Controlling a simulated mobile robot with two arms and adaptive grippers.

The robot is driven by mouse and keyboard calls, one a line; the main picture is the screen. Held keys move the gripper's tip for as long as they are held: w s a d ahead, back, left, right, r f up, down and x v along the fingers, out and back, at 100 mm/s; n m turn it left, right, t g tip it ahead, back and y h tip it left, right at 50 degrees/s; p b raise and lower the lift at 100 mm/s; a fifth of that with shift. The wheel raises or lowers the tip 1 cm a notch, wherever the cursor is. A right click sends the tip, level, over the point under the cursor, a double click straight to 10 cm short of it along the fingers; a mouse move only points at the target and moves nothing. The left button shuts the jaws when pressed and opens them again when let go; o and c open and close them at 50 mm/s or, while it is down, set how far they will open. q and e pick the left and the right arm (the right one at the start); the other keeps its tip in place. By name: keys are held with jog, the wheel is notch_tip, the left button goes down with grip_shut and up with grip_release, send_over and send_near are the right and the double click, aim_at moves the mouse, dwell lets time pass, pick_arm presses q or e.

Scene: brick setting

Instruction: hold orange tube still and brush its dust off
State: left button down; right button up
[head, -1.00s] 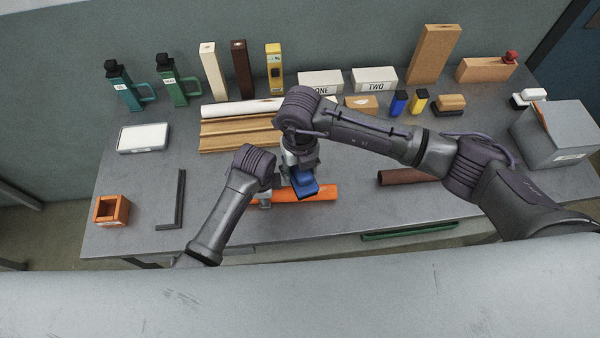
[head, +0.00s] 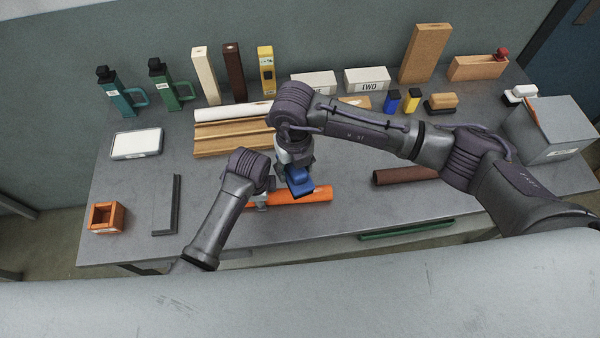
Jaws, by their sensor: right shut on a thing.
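The orange tube (head: 318,194) lies on the grey table near its front edge, in the middle of the head view. My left gripper (head: 262,200) is at the tube's left end, mostly hidden behind its own arm, so its jaws do not show clearly. My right gripper (head: 297,170) points down over the tube and is shut on a blue brush (head: 300,182). Dust on the tube is too small to make out.
A brown tube (head: 405,175) lies to the right, beside my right arm. Wooden mouldings (head: 228,138) and a white tube (head: 232,111) lie behind. An orange square holder (head: 106,217) and a dark angle bar (head: 167,205) are at left. A grey box (head: 550,130) stands at right.

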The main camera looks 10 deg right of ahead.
jog(key=shift+f, duration=2.75)
jog(key=shift+d+f, duration=0.2)
jog(key=shift+f, duration=1)
jog(key=shift+s+d, duration=0.1)
jog(key=shift+d, duration=3.55)
jog(key=shift+a, duration=3.95)
jog(key=shift+r, duration=4.1)
pick_arm(q)
jog(key=c, duration=0.5)
grip_release()
notch_tip(320, 180, up, 12)
jog(key=s, duration=0.1)
jog(key=shift+s, duration=0.3)
